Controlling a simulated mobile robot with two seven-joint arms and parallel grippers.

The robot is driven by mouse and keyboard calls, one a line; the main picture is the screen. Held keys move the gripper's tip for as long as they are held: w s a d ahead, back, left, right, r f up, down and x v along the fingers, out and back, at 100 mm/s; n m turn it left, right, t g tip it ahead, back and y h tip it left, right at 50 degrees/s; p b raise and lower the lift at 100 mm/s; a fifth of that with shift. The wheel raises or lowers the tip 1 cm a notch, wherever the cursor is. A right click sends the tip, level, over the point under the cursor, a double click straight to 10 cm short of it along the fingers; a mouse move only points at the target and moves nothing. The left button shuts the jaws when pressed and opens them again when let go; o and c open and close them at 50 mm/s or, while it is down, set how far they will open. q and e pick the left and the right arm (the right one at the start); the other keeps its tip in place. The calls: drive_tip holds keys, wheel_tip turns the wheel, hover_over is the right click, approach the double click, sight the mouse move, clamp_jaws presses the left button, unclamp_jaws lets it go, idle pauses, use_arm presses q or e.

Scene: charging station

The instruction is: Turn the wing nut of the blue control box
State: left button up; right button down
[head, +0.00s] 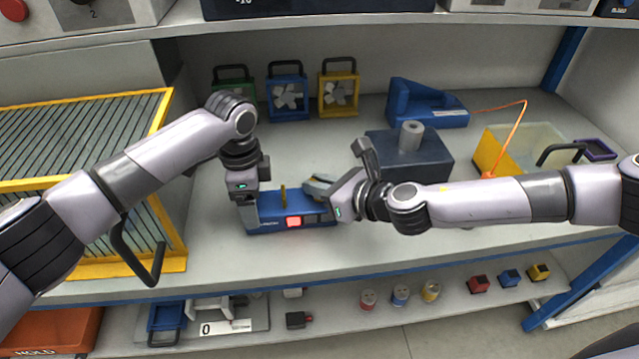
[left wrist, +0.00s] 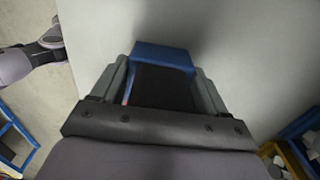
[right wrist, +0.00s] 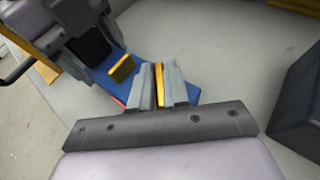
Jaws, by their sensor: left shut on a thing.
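The blue control box (head: 268,209) lies on the shelf near its front edge, with a lit red square on its front. My left gripper (head: 246,205) is shut on the box's left end; the box also shows between its fingers in the left wrist view (left wrist: 160,56). A yellow upright piece (right wrist: 122,68) stands on the box top. My right gripper (right wrist: 160,88) is over the box's right part, fingers close together. A thin yellow piece (right wrist: 159,80) shows between them, perhaps a wing of the nut. I cannot tell whether they grip it.
A dark blue block (head: 400,157) with a grey cylinder stands behind my right gripper. A yellow-framed rack (head: 165,215) is to the left. Fan boxes (head: 288,97) and a blue device (head: 425,103) stand farther back. The shelf's front edge (head: 400,257) is close.

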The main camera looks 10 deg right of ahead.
drive_tip(key=shift+m+t+h, duration=0.3)
drive_tip(key=shift+m+h, duration=0.1)
drive_tip(key=shift+a+m+t+h, duration=0.15)
drive_tip(key=shift+m+t+h, duration=0.55)
drive_tip(key=shift+m+h, duration=0.3)
drive_tip(key=m+t+h, duration=0.1)
drive_tip(key=m+h, duration=0.3)
drive_tip(key=h, duration=0.1)
drive_tip(key=shift+m, duration=0.3)
drive_tip(key=m+h, duration=0.3)
drive_tip(key=h, duration=0.1)
drive_tip(key=m+g+h, duration=0.2)
drive_tip(key=m+h, duration=0.2)
drive_tip(key=shift+m+h, duration=0.3)
drive_tip(key=shift+h, duration=0.1)
drive_tip(key=c, duration=1.2)
unclamp_jaws()
